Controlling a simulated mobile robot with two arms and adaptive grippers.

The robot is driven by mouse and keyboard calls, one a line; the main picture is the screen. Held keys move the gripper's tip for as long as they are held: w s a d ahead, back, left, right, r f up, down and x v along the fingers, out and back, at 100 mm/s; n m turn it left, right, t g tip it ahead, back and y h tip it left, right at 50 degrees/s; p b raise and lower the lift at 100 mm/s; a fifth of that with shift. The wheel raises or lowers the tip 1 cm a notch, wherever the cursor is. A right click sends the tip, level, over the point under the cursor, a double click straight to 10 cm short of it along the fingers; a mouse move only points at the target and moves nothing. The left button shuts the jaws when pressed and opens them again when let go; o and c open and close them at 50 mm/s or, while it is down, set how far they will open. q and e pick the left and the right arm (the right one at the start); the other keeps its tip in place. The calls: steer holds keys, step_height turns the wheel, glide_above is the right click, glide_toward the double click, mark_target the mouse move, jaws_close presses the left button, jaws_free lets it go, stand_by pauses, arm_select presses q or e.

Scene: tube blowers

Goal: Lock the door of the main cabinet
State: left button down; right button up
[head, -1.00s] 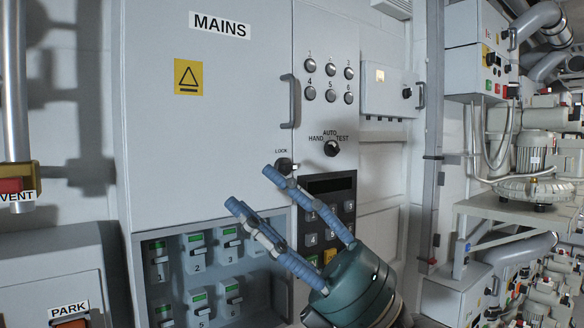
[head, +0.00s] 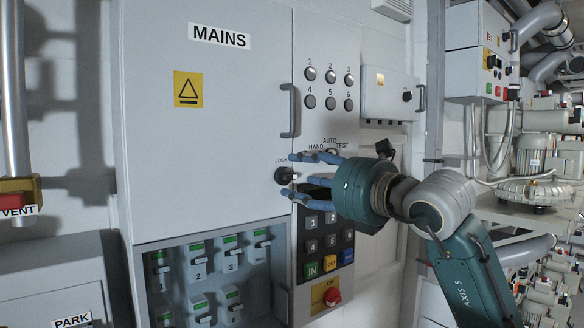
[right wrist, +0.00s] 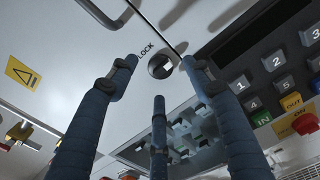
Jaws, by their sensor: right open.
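The main cabinet door (head: 215,125), light grey and labelled MAINS, sits flush with its frame in the head view. The round black lock knob (head: 284,176), marked LOCK, is at the door's lower right edge. My right gripper (head: 300,176) is at the knob, coming from the right, with its blue fingers spread. In the right wrist view the knob (right wrist: 161,66) lies ahead, between the open fingertips, and I see no finger closed on it. The door handle (head: 289,110) is above the knob. My left gripper is not in view.
A keypad (head: 326,240) and a red knob (head: 332,297) are right of the door, below my right gripper. The mode selector is partly hidden behind the fingers. Several breakers (head: 197,257) sit in the recess below the door. A grey box (head: 388,97) is on the wall to the right.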

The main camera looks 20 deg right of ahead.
mark_target(290, 175)
steer(key=shift+p+x, duration=0.55)
steer(key=shift+x, duration=1.3)
steer(key=shift+s, duration=0.1)
steer(key=c, duration=1.1)
steer(key=shift+r, duration=0.1)
